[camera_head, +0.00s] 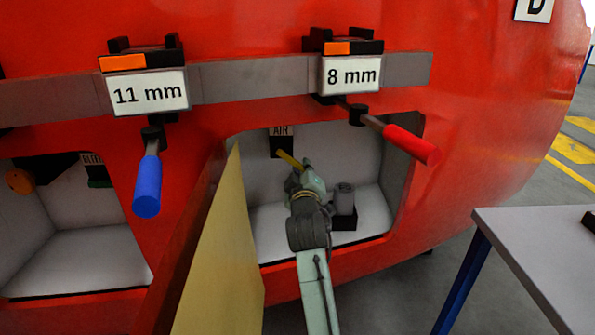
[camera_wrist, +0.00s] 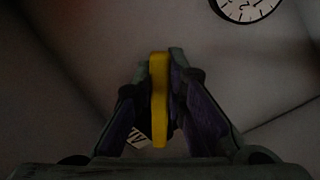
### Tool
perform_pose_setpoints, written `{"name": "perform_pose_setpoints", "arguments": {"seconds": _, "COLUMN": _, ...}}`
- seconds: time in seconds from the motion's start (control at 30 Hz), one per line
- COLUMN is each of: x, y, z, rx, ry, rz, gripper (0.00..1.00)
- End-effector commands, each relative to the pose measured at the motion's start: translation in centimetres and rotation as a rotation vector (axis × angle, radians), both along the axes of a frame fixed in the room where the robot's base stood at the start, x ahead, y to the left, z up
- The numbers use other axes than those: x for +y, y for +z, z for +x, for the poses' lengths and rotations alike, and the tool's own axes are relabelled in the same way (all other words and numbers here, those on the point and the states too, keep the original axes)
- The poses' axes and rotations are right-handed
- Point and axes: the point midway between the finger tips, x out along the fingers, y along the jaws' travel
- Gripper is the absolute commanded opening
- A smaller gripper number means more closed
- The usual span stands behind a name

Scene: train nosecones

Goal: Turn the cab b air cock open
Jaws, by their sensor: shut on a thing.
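The air cock's yellow handle (camera_head: 289,159) shows inside the right-hand recess of the red nosecone, just below a label reading AIR (camera_head: 281,131). In the head view the handle slants down to the right toward my gripper (camera_head: 303,177). In the wrist view the yellow handle (camera_wrist: 159,98) stands upright between the two fingers of my gripper (camera_wrist: 162,75), which are shut on it. The cock's body is hidden behind the handle and fingers. Part of a white label (camera_wrist: 137,138) shows beside the left finger.
An open panel door (camera_head: 222,250) stands left of my arm. A grey cylinder (camera_head: 344,198) sits right of my gripper. A blue handle (camera_head: 147,187) and a red handle (camera_head: 411,145) hang outside. A round dial (camera_wrist: 245,6) shows in the wrist view. A table (camera_head: 540,240) stands right.

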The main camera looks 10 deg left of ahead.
Motion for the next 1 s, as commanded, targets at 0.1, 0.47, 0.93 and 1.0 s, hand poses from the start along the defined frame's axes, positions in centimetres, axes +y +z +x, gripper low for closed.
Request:
{"name": "perform_pose_setpoints", "arguments": {"seconds": 0.1, "x": -0.5, "y": 0.9, "z": 0.1, "rx": -0.025, "ry": -0.001, "rz": -0.107, "gripper": 0.00}}
{"name": "perform_pose_setpoints", "arguments": {"seconds": 0.47, "x": -1.4, "y": 2.9, "z": 0.3, "rx": -0.089, "ry": -0.001, "rz": -0.423, "gripper": 0.00}}
{"name": "perform_pose_setpoints", "arguments": {"seconds": 0.93, "x": -1.4, "y": 4.5, "z": 0.3, "rx": -0.135, "ry": 0.001, "rz": -0.653, "gripper": 0.00}}
{"name": "perform_pose_setpoints", "arguments": {"seconds": 1.0, "x": -1.4, "y": 4.6, "z": 0.3, "rx": -0.138, "ry": 0.002, "rz": -0.665, "gripper": 0.00}}
